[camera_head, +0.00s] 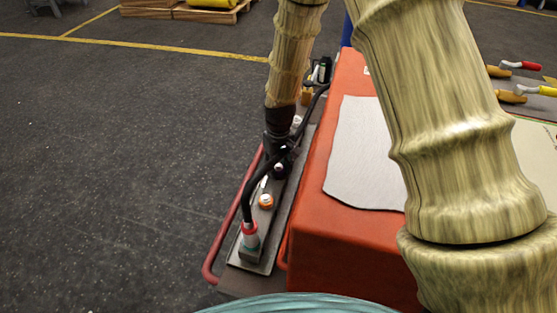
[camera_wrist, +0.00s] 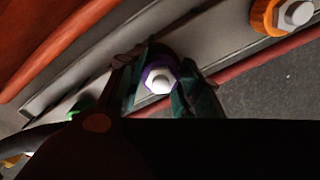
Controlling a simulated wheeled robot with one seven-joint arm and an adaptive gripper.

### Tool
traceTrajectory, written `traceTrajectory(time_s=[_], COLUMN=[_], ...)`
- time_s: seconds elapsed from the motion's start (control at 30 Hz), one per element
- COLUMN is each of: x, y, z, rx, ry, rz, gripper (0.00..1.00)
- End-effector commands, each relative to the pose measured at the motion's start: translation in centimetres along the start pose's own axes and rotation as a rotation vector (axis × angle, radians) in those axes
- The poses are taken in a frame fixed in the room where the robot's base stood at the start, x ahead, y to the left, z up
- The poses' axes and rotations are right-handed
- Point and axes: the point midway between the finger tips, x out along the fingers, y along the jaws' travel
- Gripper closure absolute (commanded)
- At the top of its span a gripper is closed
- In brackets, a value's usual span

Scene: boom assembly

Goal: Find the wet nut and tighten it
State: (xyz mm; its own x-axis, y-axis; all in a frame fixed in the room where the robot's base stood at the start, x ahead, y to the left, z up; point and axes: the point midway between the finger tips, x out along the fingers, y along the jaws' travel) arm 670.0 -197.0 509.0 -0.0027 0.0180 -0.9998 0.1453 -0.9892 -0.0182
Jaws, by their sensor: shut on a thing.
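A purple nut (camera_wrist: 147,78) sits around a pale bolt end on a grey metal plate in the wrist view. My gripper (camera_wrist: 158,100) has one dark finger on each side of it and is shut on it. In the head view my gripper (camera_head: 280,158) points down at the plate and hides most of that nut. An orange nut (camera_wrist: 267,18) on another bolt is at the top right of the wrist view, and it also shows nearer the camera in the head view (camera_head: 266,202). I cannot make out wetness on either nut.
A red rail (camera_head: 219,240) runs along the left. An orange body (camera_head: 325,230) with a grey mat (camera_head: 365,155) rises on the right. The floor at left is clear.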

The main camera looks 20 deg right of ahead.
Motion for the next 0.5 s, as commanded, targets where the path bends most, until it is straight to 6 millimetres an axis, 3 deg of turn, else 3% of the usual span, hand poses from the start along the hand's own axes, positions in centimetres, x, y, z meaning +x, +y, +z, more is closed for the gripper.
traceTrajectory(time_s=[0.5], x=[-0.47], y=[0.1], z=[0.09], rx=[0.401], ry=[0.006], rz=[0.001], gripper=[0.9])
